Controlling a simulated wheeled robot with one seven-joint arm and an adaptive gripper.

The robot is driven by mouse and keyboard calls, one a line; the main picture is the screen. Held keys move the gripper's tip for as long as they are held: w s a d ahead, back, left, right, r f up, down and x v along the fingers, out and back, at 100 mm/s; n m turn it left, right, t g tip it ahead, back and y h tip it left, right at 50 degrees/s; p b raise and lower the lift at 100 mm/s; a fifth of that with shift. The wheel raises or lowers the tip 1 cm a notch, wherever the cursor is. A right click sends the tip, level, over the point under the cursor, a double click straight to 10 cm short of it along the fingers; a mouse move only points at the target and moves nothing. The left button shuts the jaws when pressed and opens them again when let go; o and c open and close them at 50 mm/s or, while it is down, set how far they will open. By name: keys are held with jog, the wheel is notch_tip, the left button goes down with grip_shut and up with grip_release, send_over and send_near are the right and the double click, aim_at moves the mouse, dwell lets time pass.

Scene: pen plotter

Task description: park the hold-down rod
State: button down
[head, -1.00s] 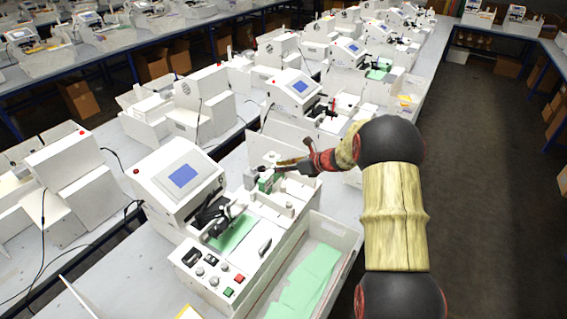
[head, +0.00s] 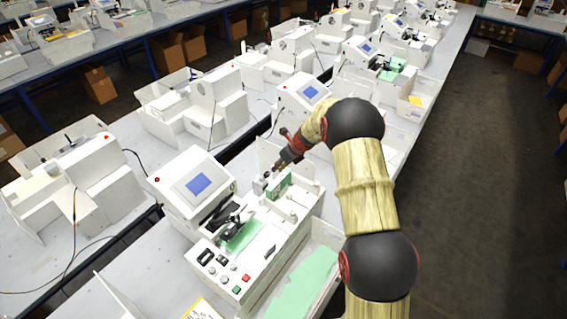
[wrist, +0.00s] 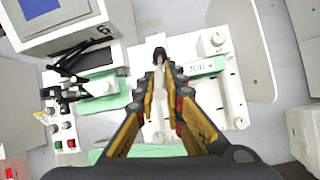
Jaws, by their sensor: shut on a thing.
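The pen plotter (head: 262,268) stands on the bench, with a screen unit (head: 197,185) at its left and a green sheet (head: 243,235) on its bed. My gripper (head: 270,178) is over the plotter's far end, beside a green block (head: 279,184). In the wrist view my gripper (wrist: 160,72) has its fingertips close together around a small dark-topped piece (wrist: 159,53), which looks like the end of the hold-down rod. The fingers hide most of it. The green block, marked JOB 4 (wrist: 203,67), lies just right of the fingertips.
A black pen carriage (wrist: 68,90) is left of my gripper in the wrist view. A tray with green sheets (head: 300,280) sits at the plotter's right. Several similar machines line the bench behind.

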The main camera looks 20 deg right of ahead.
jog(key=shift+w+a+r+g+h+p, duration=0.2)
jog(key=shift+w+a+r+g+p, duration=0.2)
jog(key=shift+w, duration=0.15)
jog(key=shift+w+a+r+g+h+p, duration=0.2)
jog(key=shift+w+a+r+g+p, duration=0.15)
jog(key=shift+w, duration=0.15)
jog(key=shift+w+a+r+g+h, duration=0.2)
jog(key=shift+w+a+g+h, duration=0.15)
jog(key=shift+w+g, duration=0.2)
jog(key=shift+w+a+r+g+h, duration=0.15)
jog(key=shift+w+a+g+h, duration=0.2)
jog(key=shift+w, duration=0.3)
jog(key=shift+w+a+r+g+h, duration=0.2)
jog(key=shift+w+a+g+h, duration=0.15)
jog(key=shift+w+g, duration=0.25)
jog(key=c, duration=1.8)
grip_release()
jog(key=shift+c, duration=0.2)
jog(key=shift+r, duration=0.1)
notch_tip(320, 180, up, 12)
jog(key=shift+s+d, duration=0.2)
jog(key=shift+s, duration=0.05)
